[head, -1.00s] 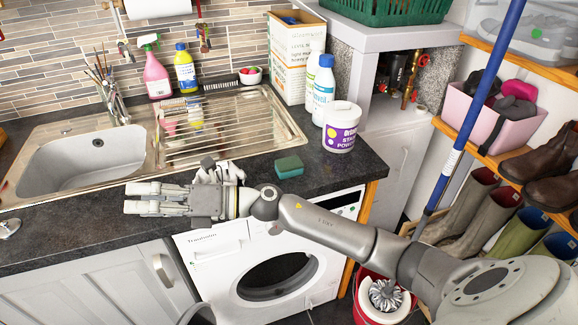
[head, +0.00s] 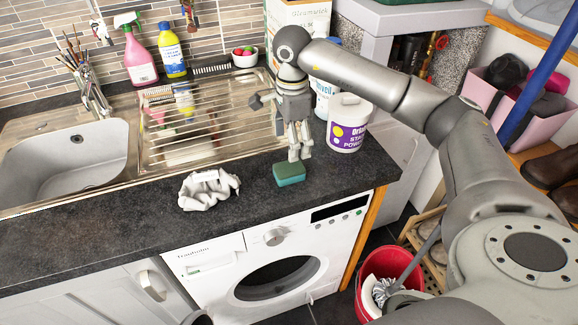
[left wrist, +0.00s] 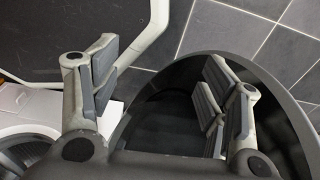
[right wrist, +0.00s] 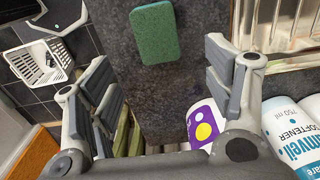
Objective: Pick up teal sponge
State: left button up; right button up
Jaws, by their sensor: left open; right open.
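The teal sponge (head: 289,174) lies flat on the dark worktop near its front edge, above the washing machine. It also shows in the right wrist view (right wrist: 157,33), at the top, lined up between the fingers and beyond their tips. My right gripper (head: 299,154) points down just behind and above the sponge in the head view. Its fingers are apart and empty in the right wrist view (right wrist: 157,72). My left gripper (left wrist: 158,75) is open and empty in the left wrist view, with dark floor tiles beyond it. It is not clearly visible in the head view.
A white tub (head: 347,124) with a purple label stands right of my right gripper, with a blue-and-white bottle (head: 325,95) behind it. A crumpled white cloth (head: 208,189) lies left of the sponge. The steel drainer (head: 190,135) is behind. Worktop between cloth and sponge is clear.

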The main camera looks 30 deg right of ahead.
aim_at(292, 167)
jog(key=f, duration=0.3)
jog(key=shift+s+a+f+p, duration=0.1)
jog(key=shift+s+f+p, duration=0.1)
jog(key=shift+f+p, duration=0.15)
notch_tip(292, 167, down, 5)
jog(key=shift+r+p, duration=0.15)
jog(key=shift+p, duration=0.95)
jog(key=shift+w+f, duration=0.1)
jog(key=shift+f, duration=0.4)
pick_arm(q)
notch_tip(292, 167, up, 3)
jog(key=shift+a+r, duration=0.1)
jog(key=shift+s, duration=0.1)
pick_arm(e)
jog(key=c, duration=0.8)
pick_arm(q)
jog(key=shift+a, duration=0.1)
